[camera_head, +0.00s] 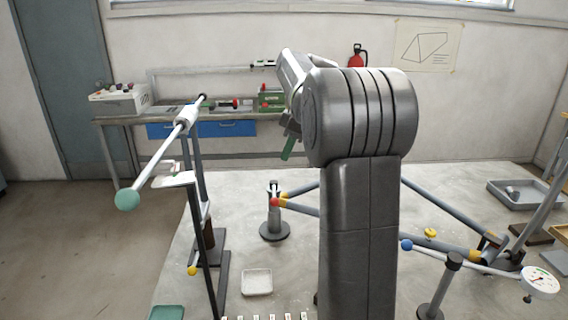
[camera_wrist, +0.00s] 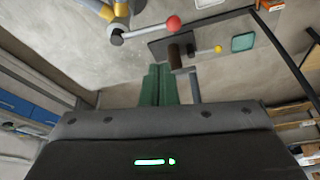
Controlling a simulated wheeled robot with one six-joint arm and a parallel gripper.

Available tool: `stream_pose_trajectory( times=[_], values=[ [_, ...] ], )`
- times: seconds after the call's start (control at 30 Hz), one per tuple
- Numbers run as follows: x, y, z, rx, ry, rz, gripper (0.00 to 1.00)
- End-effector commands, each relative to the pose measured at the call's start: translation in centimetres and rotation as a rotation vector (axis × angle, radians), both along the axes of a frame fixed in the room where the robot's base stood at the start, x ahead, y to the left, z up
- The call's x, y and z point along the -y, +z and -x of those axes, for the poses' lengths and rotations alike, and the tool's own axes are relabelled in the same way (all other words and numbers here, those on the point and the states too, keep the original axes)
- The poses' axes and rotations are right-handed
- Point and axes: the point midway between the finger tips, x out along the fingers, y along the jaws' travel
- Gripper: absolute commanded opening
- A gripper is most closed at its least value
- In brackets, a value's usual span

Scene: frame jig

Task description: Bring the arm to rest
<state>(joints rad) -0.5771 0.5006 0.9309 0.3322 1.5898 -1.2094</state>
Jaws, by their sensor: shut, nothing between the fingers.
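My gripper (camera_head: 288,148) hangs from my raised arm, its green fingers pointing down, in front of the back bench in the head view. In the wrist view the green fingers (camera_wrist: 157,86) are together with nothing between them. Part of my gripper is hidden behind my grey arm in the head view. The fingers look clear of the frame tubes (camera_head: 300,208) and the stand with the red ball (camera_head: 274,202), which are lower down. The red ball (camera_wrist: 173,23) also shows in the wrist view.
A tall post with a slanted rod and green ball (camera_head: 127,199) stands at left. A white tray (camera_head: 257,283) lies on the pale table. A dial gauge (camera_head: 540,282) and a grey tray (camera_head: 522,195) are at right. A bench (camera_head: 113,120) stands behind.

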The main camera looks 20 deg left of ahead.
Motion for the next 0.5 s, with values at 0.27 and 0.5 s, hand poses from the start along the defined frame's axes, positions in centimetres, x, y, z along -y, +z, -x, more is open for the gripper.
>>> stream_pose_trajectory(
  times=[0.27,0.5],
  values=[
    [0.19,0.5,-0.05,0.001,0.0,0.0,0.0],
    [0.02,0.03,0.0,-0.001,0.0,0.0,0.0]
  ],
)
